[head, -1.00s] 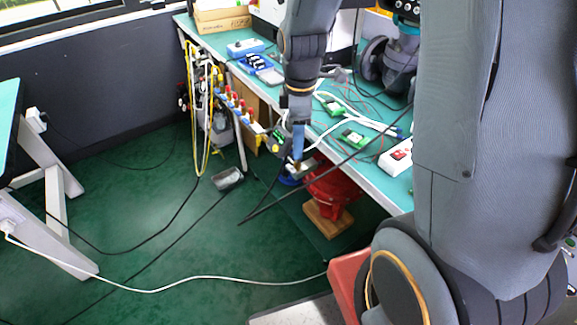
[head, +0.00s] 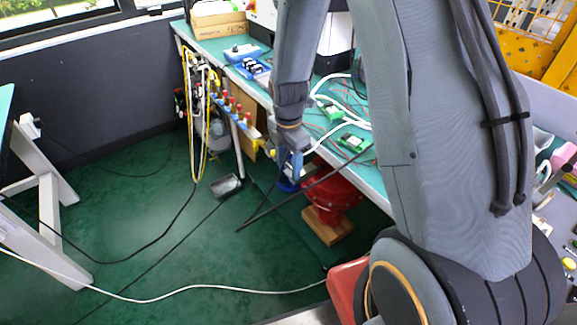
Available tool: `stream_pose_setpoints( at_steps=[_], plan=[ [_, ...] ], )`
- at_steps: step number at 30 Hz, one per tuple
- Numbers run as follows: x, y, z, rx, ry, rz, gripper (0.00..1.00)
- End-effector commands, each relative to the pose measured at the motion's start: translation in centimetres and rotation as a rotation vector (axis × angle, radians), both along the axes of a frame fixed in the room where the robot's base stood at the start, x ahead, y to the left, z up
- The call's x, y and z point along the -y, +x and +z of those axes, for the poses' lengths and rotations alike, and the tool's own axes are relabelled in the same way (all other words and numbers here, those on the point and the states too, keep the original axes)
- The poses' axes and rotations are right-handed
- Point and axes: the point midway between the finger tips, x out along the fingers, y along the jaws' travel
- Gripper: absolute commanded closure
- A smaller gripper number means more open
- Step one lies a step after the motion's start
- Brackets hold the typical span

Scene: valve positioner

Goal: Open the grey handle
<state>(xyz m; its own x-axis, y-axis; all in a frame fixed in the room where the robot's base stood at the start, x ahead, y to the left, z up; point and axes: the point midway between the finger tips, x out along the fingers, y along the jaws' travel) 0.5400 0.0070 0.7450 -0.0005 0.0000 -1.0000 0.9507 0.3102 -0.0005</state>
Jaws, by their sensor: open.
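My gripper (head: 290,172) reaches down in front of the bench edge, just left of the top of the red valve body (head: 336,198). It is open, and its fingertips are small and hard to make out. A blue round part (head: 287,186) shows just under it. The grey handle cannot be picked out clearly; it may be hidden behind my gripper and wrist. Whether the fingers touch anything cannot be told. The red valve body stands upright on a wooden block (head: 328,228) on the floor.
The teal bench (head: 215,48) carries green circuit boards (head: 354,142) and white cables. A row of coloured fittings (head: 236,112) runs along its front. A grey tray (head: 228,185) lies on the floor. Black and white cables cross the open green floor (head: 140,225) at left.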

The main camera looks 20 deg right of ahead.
Motion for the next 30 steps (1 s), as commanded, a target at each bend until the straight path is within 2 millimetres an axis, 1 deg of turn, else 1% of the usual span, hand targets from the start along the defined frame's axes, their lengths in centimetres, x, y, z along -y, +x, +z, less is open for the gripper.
stream_pose_setpoints(
  at_steps=[1, 4, 12, 14, 18, 20, 26, 30],
  plan=[
    [0.01, -0.05, -0.41, -0.001, 0.0, 0.0, 0.5],
    [0.01, -0.03, -0.8, 0.0, 0.0, 0.0, 0.5],
    [0.02, -0.02, -0.92, 0.0, 0.0, -0.001, 0.5],
    [0.02, -0.02, -0.92, 0.0, 0.0, -0.001, 0.58],
    [0.02, -0.03, -0.91, 0.0, 0.0, -0.001, 0.82],
    [0.02, -0.03, -0.91, 0.0, 0.0, -0.001, 0.91],
    [-0.06, -0.14, -1.06, 0.028, 0.015, -0.002, 0.91],
    [-0.04, -0.22, -1.21, 0.1, 0.039, -0.003, 0.91]
  ],
)
